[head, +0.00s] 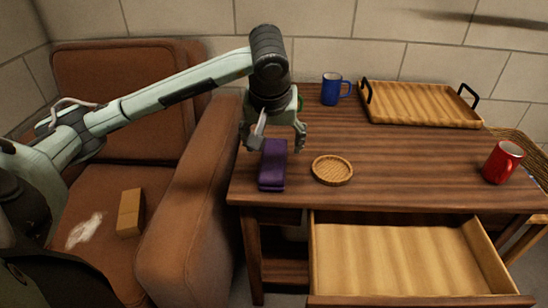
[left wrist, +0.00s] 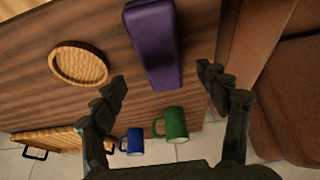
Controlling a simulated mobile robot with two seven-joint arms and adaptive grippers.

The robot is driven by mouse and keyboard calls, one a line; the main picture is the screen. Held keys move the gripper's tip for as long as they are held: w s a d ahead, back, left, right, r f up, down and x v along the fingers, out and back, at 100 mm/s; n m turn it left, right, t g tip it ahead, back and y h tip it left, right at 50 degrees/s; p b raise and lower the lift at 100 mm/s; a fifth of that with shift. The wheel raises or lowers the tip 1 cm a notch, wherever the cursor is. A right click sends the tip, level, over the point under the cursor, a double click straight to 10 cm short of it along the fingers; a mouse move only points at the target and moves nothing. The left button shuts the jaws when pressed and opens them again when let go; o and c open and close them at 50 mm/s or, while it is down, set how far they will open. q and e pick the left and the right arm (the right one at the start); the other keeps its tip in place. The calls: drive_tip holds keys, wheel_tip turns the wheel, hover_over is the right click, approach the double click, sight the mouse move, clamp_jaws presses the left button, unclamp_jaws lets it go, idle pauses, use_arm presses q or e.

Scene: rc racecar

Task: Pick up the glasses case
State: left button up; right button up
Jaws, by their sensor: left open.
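The glasses case is a long purple box (head: 272,165) lying on the wooden table near its left edge. It also shows in the left wrist view (left wrist: 154,45), at the top between the fingers' directions. My left gripper (head: 275,143) is open and empty, just above the far end of the case. In the left wrist view its two fingers (left wrist: 160,92) stand wide apart, with the case ahead of them and no visible contact. My right gripper is not in view.
A round wicker coaster (head: 332,170) lies right of the case. A green mug (left wrist: 175,124) and a blue mug (head: 332,89) stand farther back. A tray (head: 420,103), a red mug (head: 502,162) and an open drawer (head: 405,262) are to the right. A brown armchair (head: 190,200) adjoins the table's left.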

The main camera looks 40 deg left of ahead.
sight(273, 157)
use_arm(q)
drive_tip(key=x, duration=0.6)
drive_tip(key=shift+s+f, duration=0.1)
drive_tip(key=shift+f, duration=0.05)
drive_tip(key=shift+c, duration=0.6)
drive_tip(key=c, duration=1.2)
